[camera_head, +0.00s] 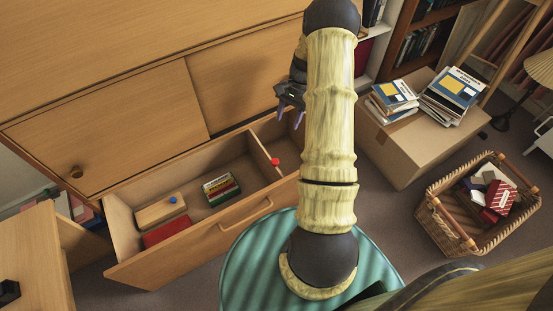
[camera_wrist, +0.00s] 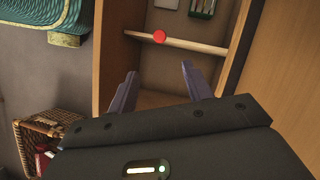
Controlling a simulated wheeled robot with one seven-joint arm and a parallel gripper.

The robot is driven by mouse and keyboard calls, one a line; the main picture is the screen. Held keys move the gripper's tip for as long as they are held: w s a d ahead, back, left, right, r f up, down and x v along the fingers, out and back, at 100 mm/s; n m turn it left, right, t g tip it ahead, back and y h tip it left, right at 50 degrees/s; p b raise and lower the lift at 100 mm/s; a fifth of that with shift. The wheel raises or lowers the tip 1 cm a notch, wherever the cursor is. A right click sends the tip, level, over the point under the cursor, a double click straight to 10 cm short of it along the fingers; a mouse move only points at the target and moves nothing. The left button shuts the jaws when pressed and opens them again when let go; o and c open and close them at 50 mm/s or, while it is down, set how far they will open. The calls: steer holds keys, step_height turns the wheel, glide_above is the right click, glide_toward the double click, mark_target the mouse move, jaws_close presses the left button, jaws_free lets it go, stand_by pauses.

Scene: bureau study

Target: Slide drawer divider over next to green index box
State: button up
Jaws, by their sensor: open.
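The drawer divider (camera_head: 264,152) is a thin pale wooden board with a red knob (camera_head: 276,162). It stands across the open drawer (camera_head: 186,237), toward its right end, partly hidden by my arm in the head view. In the wrist view the divider (camera_wrist: 198,46) runs across the drawer beyond my fingertips. The green index box (camera_head: 220,187) sits left of the divider, with a bare gap between them; its edge shows in the wrist view (camera_wrist: 203,9). My gripper (camera_head: 289,118) is open and empty. It is right of the divider, with fingers apart in the wrist view (camera_wrist: 157,76).
A wooden box (camera_head: 158,211) with a blue knob and a red item (camera_head: 166,232) lie farther left in the drawer. The cabinet (camera_head: 120,120) rises behind. A teal striped seat (camera_head: 245,275) stands in front. A carton (camera_head: 405,150) and a wicker basket (camera_head: 474,236) are at right.

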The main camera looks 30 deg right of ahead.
mark_target(275, 161)
steer(key=shift+f, duration=0.1)
steer(key=b+x, duration=0.6)
steer(key=x, duration=1.1)
steer(key=shift+s+f+b, duration=0.1)
steer(key=shift+b, duration=0.3)
jaws_close()
